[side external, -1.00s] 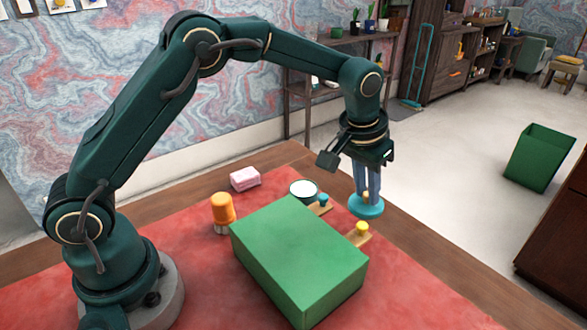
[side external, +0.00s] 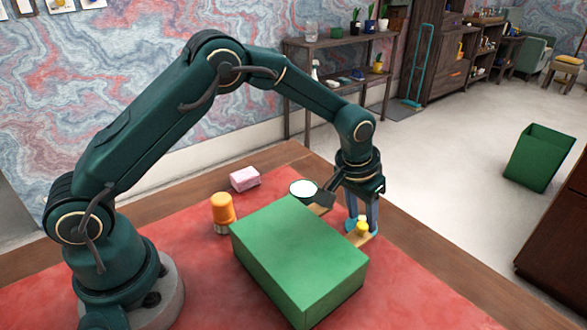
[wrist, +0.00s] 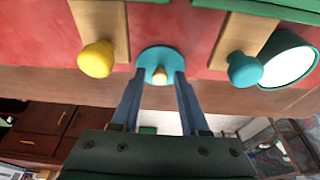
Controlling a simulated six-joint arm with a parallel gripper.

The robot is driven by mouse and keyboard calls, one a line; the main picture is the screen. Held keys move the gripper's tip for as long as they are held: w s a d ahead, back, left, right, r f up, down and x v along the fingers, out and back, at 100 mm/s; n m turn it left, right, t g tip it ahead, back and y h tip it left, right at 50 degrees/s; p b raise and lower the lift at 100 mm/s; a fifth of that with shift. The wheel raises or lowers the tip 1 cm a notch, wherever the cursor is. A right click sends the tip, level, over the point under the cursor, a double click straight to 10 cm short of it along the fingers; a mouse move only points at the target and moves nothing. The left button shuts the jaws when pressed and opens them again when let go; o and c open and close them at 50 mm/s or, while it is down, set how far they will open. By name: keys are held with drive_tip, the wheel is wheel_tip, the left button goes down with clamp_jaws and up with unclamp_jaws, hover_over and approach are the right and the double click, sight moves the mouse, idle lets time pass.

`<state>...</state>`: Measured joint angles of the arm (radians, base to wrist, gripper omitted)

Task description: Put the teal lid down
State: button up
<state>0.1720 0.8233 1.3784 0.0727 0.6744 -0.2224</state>
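The teal lid (wrist: 153,54) is a round disc with a small tan knob, upright with its knob toward me. In the wrist view it lies between two wooden strips. It appears to rest on the desk near the red mat's edge. In the side view the lid (side external: 349,227) is partly hidden by a yellow knob and my fingers. My gripper (wrist: 160,76) is straight above it, fingers on either side of the tan knob with a visible gap on each side. The gripper, also in the side view (side external: 361,222), looks open.
A big green box (side external: 300,260) stands close by. The wooden strips carry a yellow knob (wrist: 96,59) and a teal knob (wrist: 244,68), flanking the lid. An orange-topped jar (side external: 222,210) and pink block (side external: 244,178) stand farther left.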

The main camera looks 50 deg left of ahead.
drive_tip(key=shift+r, duration=0.1)
drive_tip(key=v, duration=1.2)
drive_tip(key=s+a+r+t, duration=0.1)
drive_tip(key=s+a+r, duration=0.15)
drive_tip(key=s, duration=0.25)
drive_tip(key=s+a+r, duration=0.2)
drive_tip(key=s+r, duration=0.1)
drive_tip(key=s, duration=0.3)
drive_tip(key=s+a+f+t, duration=0.1)
drive_tip(key=s+f, duration=0.1)
drive_tip(key=s, duration=0.7)
drive_tip(key=shift+s+a+f, duration=0.15)
drive_tip(key=shift+s+a, duration=0.1)
